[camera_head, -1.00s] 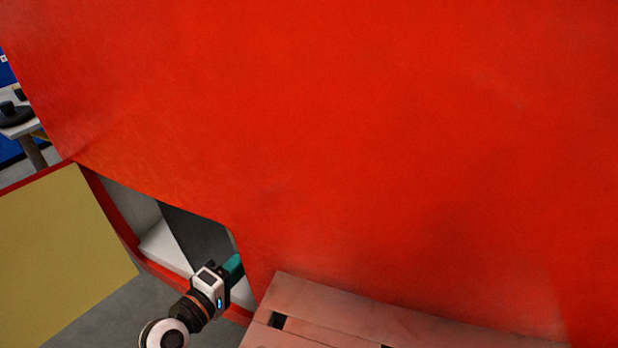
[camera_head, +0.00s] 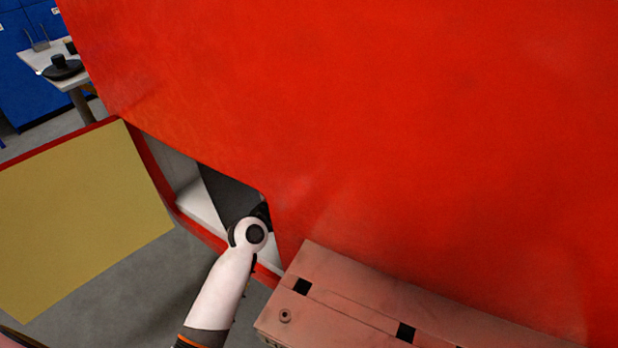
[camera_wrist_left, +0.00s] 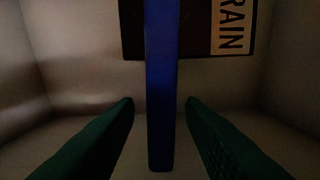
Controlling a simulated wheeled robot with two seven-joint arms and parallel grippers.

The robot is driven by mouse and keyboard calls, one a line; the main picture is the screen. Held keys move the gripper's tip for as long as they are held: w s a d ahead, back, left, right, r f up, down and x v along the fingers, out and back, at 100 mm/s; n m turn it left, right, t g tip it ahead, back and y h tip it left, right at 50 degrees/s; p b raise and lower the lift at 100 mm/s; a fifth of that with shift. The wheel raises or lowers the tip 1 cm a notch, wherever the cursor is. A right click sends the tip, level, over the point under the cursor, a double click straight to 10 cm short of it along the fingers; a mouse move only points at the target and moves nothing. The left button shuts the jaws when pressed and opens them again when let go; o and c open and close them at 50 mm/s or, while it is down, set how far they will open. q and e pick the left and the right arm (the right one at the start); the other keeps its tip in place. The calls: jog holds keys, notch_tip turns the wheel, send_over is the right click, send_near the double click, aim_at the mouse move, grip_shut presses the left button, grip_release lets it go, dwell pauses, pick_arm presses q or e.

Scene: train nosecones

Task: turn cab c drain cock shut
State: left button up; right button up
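In the left wrist view, a blue bar-shaped handle (camera_wrist_left: 162,95) hangs upright between the two green fingers of my left gripper (camera_wrist_left: 160,103). The fingers are apart, with a gap on each side of the handle. Behind it is a dark plate (camera_wrist_left: 200,25) with a pale label whose visible letters read "RAIN". In the head view, my left arm reaches into the open compartment (camera_head: 188,200) in the red nosecone (camera_head: 380,130). The gripper and the handle are hidden there by the arm and the nosecone. My right gripper is not in view.
A yellow-faced door panel (camera_head: 80,215) stands open left of the compartment. A pinkish slotted beam (camera_head: 350,310) runs along the nosecone's lower edge at right. A table (camera_head: 45,55) with dark items stands at far left. Bare floor (camera_head: 150,290) shows below the door.

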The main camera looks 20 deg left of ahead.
pick_arm(q)
jog(key=shift+w, duration=0.1)
grip_shut()
jog(key=shift+f, duration=0.1)
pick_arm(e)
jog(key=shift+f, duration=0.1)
